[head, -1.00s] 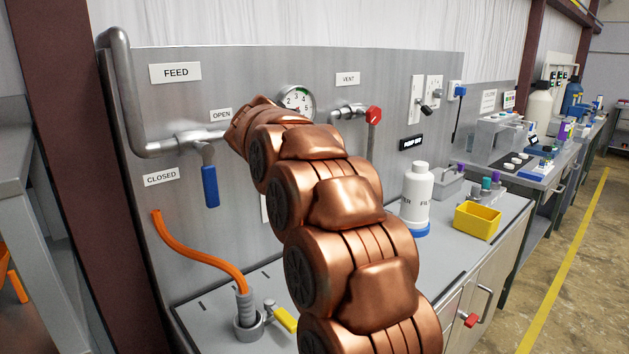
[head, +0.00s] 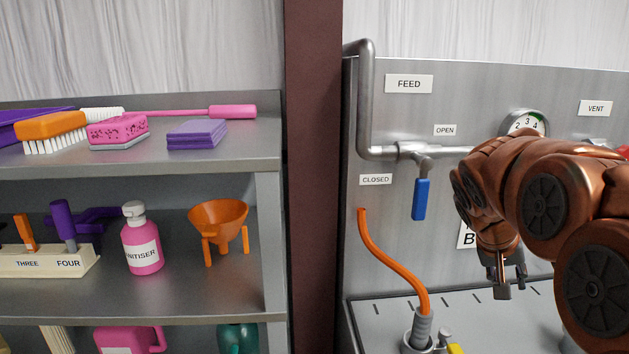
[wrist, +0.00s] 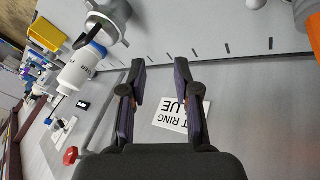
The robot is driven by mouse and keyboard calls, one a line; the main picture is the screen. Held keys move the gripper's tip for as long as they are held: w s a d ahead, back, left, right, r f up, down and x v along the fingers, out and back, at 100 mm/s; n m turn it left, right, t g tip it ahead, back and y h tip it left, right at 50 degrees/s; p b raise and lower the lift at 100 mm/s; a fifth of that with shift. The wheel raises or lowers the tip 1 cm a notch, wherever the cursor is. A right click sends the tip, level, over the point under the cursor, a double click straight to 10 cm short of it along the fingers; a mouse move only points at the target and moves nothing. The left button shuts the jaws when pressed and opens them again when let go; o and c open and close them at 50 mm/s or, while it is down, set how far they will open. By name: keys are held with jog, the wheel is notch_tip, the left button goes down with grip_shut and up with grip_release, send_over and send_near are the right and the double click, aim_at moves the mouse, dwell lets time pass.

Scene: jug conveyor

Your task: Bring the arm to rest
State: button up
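My arm is copper coloured and comes in from the right in the head view, bent, in front of the steel panel (head: 395,250). My gripper (head: 508,280) hangs below its end, pointing down above the grey bench top. In the wrist view my gripper (wrist: 160,75) has its two dark fingers apart, with nothing between them but bare surface. A white printed label (wrist: 180,115) shows behind the right finger. The arm covers part of the gauge and panel in the head view.
A blue-handled feed valve (head: 420,198) and an orange hose (head: 385,262) stand left of my gripper. A shelf unit (head: 270,230) is at left. The wrist view shows a white bottle (wrist: 82,68), a yellow bin (wrist: 47,33) and a red knob (wrist: 71,155).

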jog(key=s+a+f+n+g+y, duration=0.1)
jog(key=s+a+f, duration=0.3)
jog(key=s, duration=0.6)
jog(key=s+a+f+n+g+y, duration=0.1)
jog(key=s+a+f+n+y, duration=0.1)
jog(key=s+a, duration=0.6)
jog(key=s+a+f+n+g+y, duration=0.1)
jog(key=s+a+f+g+y, duration=0.1)
jog(key=s+a+f, duration=0.5)
jog(key=s+y, duration=0.1)
jog(key=s, duration=0.4)
jog(key=shift+s+n, duration=0.25)
jog(key=shift+n, duration=0.15)
